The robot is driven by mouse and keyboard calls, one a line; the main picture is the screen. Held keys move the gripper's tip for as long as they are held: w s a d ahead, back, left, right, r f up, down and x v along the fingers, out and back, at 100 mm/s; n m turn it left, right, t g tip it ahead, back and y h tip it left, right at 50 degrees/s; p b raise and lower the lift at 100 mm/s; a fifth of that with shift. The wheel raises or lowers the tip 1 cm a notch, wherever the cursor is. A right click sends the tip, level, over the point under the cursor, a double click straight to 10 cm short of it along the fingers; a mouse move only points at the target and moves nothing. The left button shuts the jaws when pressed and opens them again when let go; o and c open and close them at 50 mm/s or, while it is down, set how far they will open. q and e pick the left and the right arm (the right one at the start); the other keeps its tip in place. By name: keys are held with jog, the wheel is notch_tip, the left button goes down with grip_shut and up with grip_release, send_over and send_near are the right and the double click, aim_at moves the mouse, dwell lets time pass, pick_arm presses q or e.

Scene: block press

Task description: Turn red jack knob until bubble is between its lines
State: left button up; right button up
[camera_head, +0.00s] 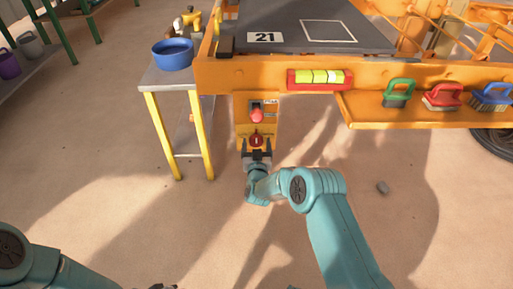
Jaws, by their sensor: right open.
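The red jack knob (256,139) is on the orange front panel below the machine's table. My right gripper (257,147) is open, with its dark fingertips low on either side of the knob. I cannot tell whether they touch it. A red spirit level (291,80) with a yellow-green vial (320,76) is fixed to the orange beam, up and right of the knob. The vial's bubble and lines are too small to read. My left arm is at the bottom left; only a dark bit of its gripper (161,287) shows at the bottom edge.
A red button (256,116) sits just above the knob. A side table (160,77) with a blue bowl (173,54) stands left of the panel. Green, red and blue brushes (397,93) rest on an orange shelf (365,118) at right. The ground in front is mostly clear.

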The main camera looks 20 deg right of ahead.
jog(key=c, duration=1)
jog(key=shift+m, duration=0.3)
jog(key=shift+d+f+m, duration=0.1)
jog(key=shift+m, duration=2.15)
jog(key=shift+d+f+m, duration=0.1)
jog(key=shift+m, duration=2.15)
jog(key=shift+s, duration=0.1)
jog(key=o, duration=1)
jog(key=shift+r, duration=0.1)
